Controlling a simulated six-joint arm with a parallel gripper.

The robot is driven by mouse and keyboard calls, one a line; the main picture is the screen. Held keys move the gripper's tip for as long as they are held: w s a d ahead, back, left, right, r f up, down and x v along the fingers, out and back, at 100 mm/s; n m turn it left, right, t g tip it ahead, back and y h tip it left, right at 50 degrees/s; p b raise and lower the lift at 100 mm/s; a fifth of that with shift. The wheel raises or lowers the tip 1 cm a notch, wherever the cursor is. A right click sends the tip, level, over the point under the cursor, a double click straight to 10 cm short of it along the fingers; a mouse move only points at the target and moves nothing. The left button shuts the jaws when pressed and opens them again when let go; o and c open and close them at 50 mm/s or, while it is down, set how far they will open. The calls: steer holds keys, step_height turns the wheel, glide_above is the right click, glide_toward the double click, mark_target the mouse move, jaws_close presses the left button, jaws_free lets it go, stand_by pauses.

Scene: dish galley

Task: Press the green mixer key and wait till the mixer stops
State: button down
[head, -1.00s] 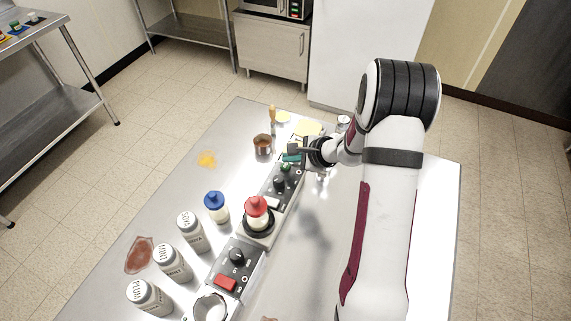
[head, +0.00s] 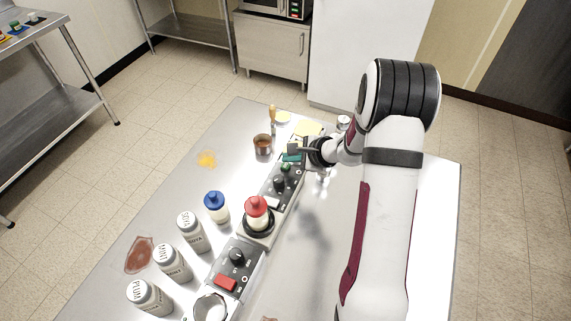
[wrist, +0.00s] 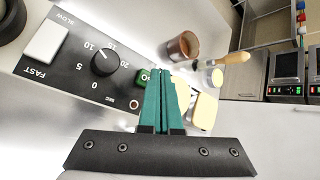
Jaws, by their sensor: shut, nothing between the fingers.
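The mixer (head: 291,200) is a long grey unit with a dark panel, a white slide key, a dial (wrist: 105,62) and a green key (head: 286,168). In the wrist view the green key (wrist: 143,76) shows a white "GO" and is partly hidden by my teal fingers. My gripper (head: 291,156) is shut and empty. In the wrist view its fingertips (wrist: 163,73) are just beside the green key; I cannot tell whether they touch it. A red-capped bottle (head: 257,210) stands upright in the mixer's black cup. A small ring lamp (wrist: 134,104) is on the panel.
A second unit with a red key (head: 225,283) stands nearer. A blue-capped bottle (head: 215,206) and several labelled shakers (head: 172,262) stand left of the units. A brown pot (head: 262,145) and a brush (head: 272,120) are beyond.

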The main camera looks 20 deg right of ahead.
mark_target(290, 170)
steer(key=shift+f, duration=0.15)
steer(key=shift+f, duration=0.3)
steer(key=shift+f, duration=0.45)
stand_by(0.6)
stand_by(0.3)
steer(key=shift+r, duration=0.9)
step_height(290, 170, up, 5)
stand_by(0.7)
